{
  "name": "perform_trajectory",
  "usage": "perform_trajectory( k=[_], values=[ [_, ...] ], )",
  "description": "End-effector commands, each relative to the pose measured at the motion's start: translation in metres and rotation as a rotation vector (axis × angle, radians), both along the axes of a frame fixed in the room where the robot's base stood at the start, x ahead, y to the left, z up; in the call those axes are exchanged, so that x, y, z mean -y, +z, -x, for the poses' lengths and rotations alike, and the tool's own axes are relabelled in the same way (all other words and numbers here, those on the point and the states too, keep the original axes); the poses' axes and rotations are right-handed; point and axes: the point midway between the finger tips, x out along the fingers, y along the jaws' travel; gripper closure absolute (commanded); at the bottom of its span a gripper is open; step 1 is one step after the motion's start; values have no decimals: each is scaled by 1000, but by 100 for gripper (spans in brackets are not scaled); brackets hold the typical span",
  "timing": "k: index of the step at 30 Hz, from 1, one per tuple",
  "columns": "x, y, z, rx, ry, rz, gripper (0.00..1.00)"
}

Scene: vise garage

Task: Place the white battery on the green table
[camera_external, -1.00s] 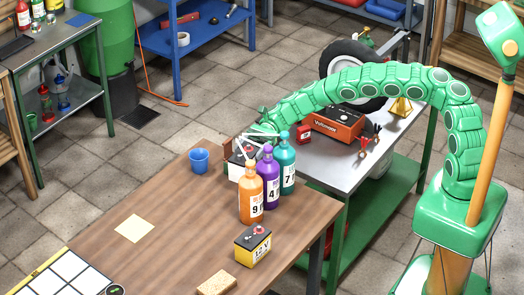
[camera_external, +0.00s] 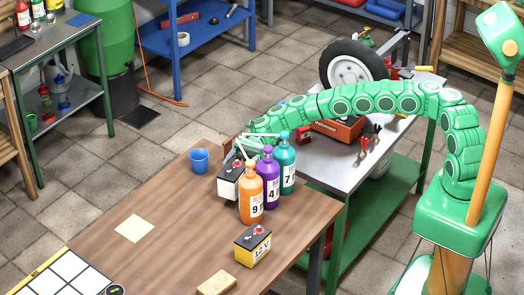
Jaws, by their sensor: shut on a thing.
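The white battery (camera_external: 228,187) has a dark top and is at the far edge of the brown wooden table, left of the orange bottle (camera_external: 251,196). My gripper (camera_external: 246,152) is shut on it from above and behind. Bottles hide part of the battery, and I cannot tell whether its base touches the wood. A table with a grey top (camera_external: 346,177) and green legs and lower shelf (camera_external: 378,205) adjoins on the right. Another green-framed table (camera_external: 50,56) stands at the far left.
Purple (camera_external: 267,190) and teal (camera_external: 287,172) bottles stand close to the battery. A blue cup (camera_external: 199,160) is left of it; a yellow-black battery (camera_external: 252,247) is nearer. A wheel (camera_external: 350,70), a red box (camera_external: 338,130) and red pliers (camera_external: 368,142) occupy the grey top.

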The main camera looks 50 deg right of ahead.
Motion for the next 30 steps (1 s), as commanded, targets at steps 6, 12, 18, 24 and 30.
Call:
perform_trajectory(
  k=[6,12,18,24,30],
  values=[
    [-2,0,-1,0,-2,-1,100],
    [-2,0,-1,0,-2,-1,100],
    [-11,0,1,1,0,-2,100],
    [-43,1,8,-1,3,-5,100],
    [-77,1,14,1,0,-4,100]
  ],
)
